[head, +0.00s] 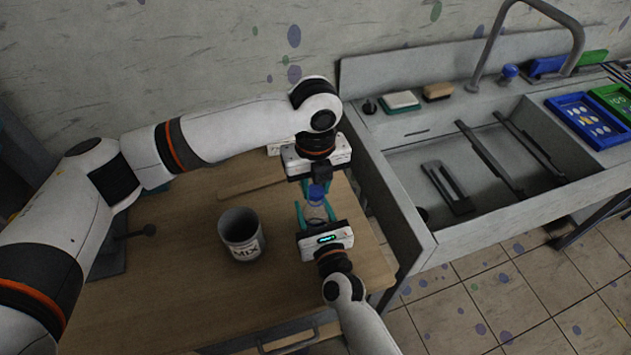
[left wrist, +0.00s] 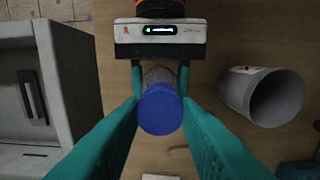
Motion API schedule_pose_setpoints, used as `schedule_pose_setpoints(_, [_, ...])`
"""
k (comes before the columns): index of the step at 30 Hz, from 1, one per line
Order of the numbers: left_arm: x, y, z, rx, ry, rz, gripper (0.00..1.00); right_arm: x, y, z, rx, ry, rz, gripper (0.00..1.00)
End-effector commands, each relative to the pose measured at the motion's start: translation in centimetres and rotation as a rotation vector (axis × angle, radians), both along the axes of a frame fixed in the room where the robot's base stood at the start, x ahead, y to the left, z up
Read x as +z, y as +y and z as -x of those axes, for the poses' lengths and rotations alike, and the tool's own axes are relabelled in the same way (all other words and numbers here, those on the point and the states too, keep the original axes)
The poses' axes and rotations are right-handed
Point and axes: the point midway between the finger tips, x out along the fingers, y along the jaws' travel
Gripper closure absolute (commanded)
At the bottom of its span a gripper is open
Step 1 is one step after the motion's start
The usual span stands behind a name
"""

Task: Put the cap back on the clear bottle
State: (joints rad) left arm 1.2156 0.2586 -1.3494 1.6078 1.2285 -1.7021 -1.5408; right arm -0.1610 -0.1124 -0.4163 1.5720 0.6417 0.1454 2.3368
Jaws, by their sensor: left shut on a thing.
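The blue cap (head: 317,192) is between the fingertips of my left gripper (head: 318,188), which is shut on it from above. In the left wrist view the cap (left wrist: 160,109) is large and round, with a teal finger on each side. The clear bottle (head: 316,213) is right under the cap, roughly upright. My right gripper (head: 315,208) has its teal fingers on both sides of the bottle and appears shut on it. In the left wrist view the bottle (left wrist: 158,76) is mostly hidden behind the cap. I cannot tell whether the cap touches its mouth.
A grey MIX cup (head: 241,236) stands on the wooden table (head: 180,255), left of the bottle. A sink (head: 480,180) with a faucet is at the right. Brushes or sponges (head: 437,91), another blue-capped bottle (head: 509,73) and blue and green trays (head: 590,118) sit around it.

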Motion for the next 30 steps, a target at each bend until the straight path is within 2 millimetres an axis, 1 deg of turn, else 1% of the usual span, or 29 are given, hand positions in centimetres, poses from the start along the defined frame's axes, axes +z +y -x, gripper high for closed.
schedule_pose_setpoints(14, [-1.00, -0.02, 0.02, 0.000, 0.001, 0.000, 0.92, 0.02, 0.00, -0.01, 0.000, 0.000, 0.000, 0.93])
schedule_pose_setpoints(15, [-0.98, -0.03, 0.01, -0.001, 0.000, 0.000, 0.92, 0.03, 0.00, -0.01, 0.000, 0.000, 0.000, 1.00])
schedule_pose_setpoints(18, [-0.97, -0.03, 0.01, -0.035, 0.000, 0.000, 0.92, 0.02, 0.00, -0.01, 0.000, 0.000, 0.000, 1.00])
schedule_pose_setpoints(20, [-0.97, -0.01, 0.01, -0.098, 0.000, 0.000, 0.92, 0.02, 0.00, -0.01, 0.000, 0.000, 0.000, 1.00])
schedule_pose_setpoints(23, [-0.98, 0.00, 0.01, -0.278, 0.000, 0.000, 0.92, 0.02, 0.00, -0.01, 0.000, 0.000, 0.000, 1.00])
schedule_pose_setpoints(30, [-0.99, 0.01, 0.01, -0.807, 0.000, -0.001, 0.92, 0.01, 0.00, -0.01, 0.000, 0.000, 0.000, 1.00])
